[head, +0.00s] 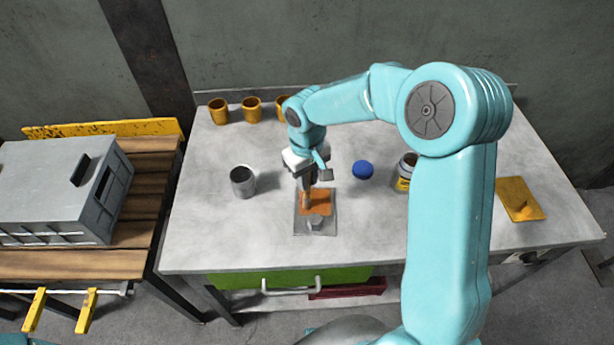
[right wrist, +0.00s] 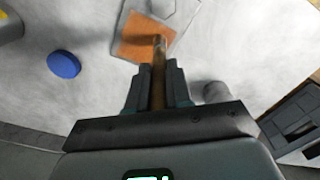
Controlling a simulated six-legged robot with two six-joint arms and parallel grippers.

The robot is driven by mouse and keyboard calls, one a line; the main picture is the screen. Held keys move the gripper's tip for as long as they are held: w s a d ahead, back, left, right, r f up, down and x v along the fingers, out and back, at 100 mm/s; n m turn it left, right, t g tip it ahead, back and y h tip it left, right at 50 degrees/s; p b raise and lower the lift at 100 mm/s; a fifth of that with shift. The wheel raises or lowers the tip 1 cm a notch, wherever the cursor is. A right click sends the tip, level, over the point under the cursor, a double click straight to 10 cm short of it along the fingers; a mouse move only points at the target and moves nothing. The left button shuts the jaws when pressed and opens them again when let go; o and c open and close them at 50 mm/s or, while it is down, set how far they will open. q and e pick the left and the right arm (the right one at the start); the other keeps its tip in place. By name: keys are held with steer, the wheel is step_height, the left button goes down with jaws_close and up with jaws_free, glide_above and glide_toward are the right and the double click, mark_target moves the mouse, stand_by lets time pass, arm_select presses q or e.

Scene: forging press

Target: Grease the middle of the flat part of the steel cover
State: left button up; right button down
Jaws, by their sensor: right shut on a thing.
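The steel cover (head: 315,226) lies flat on the table in front of my right arm, a grey plate with a raised grey knob near its front edge. An orange patch (head: 318,207) covers part of its flat area, and both cover (right wrist: 177,12) and patch (right wrist: 135,38) show in the right wrist view. My right gripper (head: 309,180) is shut on a thin brown tool (right wrist: 158,80), which points down at the patch. The tool's tip is over the patch edge; I cannot tell whether it touches. My left gripper is not in view.
A blue lid (head: 363,169) and a yellow-labelled jar (head: 403,172) stand right of the cover. A metal cup (head: 243,181) stands left. Several yellow cups (head: 252,109) line the back. The table's front left is clear.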

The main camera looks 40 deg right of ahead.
steer(key=shift+w+d, duration=0.1)
steer(key=shift+w, duration=0.05)
steer(key=shift+s+a, duration=0.25)
steer(key=shift+s, duration=0.05)
stand_by(1.3)
step_height(320, 180, up, 3)
steer(key=shift+p, duration=0.8)
